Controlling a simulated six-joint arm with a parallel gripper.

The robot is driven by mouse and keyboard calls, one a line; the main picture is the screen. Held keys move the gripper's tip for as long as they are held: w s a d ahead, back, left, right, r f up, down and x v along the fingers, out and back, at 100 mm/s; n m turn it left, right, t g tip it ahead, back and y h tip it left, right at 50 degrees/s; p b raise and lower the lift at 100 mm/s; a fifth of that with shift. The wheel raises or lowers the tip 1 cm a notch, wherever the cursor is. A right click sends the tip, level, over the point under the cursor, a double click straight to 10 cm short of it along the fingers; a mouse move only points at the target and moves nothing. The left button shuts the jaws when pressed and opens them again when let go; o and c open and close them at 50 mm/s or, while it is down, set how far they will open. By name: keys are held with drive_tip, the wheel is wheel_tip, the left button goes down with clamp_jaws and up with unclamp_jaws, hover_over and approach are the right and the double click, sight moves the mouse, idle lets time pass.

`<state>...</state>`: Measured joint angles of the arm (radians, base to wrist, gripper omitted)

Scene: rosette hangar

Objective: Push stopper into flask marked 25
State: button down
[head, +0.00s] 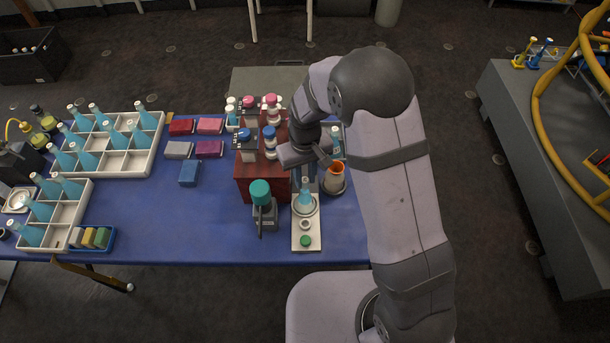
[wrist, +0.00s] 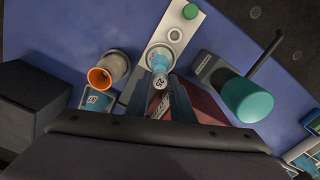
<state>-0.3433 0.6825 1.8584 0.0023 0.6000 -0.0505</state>
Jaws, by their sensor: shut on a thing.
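The flask marked 25 (wrist: 160,62) is a light blue cone with a round white number label in the wrist view. It stands upright in a round holder on a white board, and shows in the head view (head: 305,197). My gripper (head: 308,170) is right above it, pointing down. In the wrist view my gripper (wrist: 166,92) has its fingers close together over the flask's top. It is shut on what appears to be the stopper, mostly hidden by the fingers. I cannot tell whether the stopper touches the neck. A green stopper (head: 305,241) sits on the board's near end.
An orange-mouthed funnel (head: 335,170) stands right of the flask, with another flask (head: 336,143) behind it. A teal-topped device (head: 262,200) and a red rack (head: 245,180) are on the left. White trays (head: 118,160) of flasks stand further left.

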drive_tip(key=shift+f, duration=0.2)
drive_tip(key=shift+f+b, duration=0.45)
drive_tip(key=shift+f, duration=0.05)
drive_tip(key=shift+f+b, duration=0.3)
drive_tip(key=shift+f, duration=0.2)
idle(0.5)
drive_tip(key=c, duration=1)
unclamp_jaws()
drive_tip(key=shift+r+p, duration=2.3)
drive_tip(key=shift+r, duration=0.5)
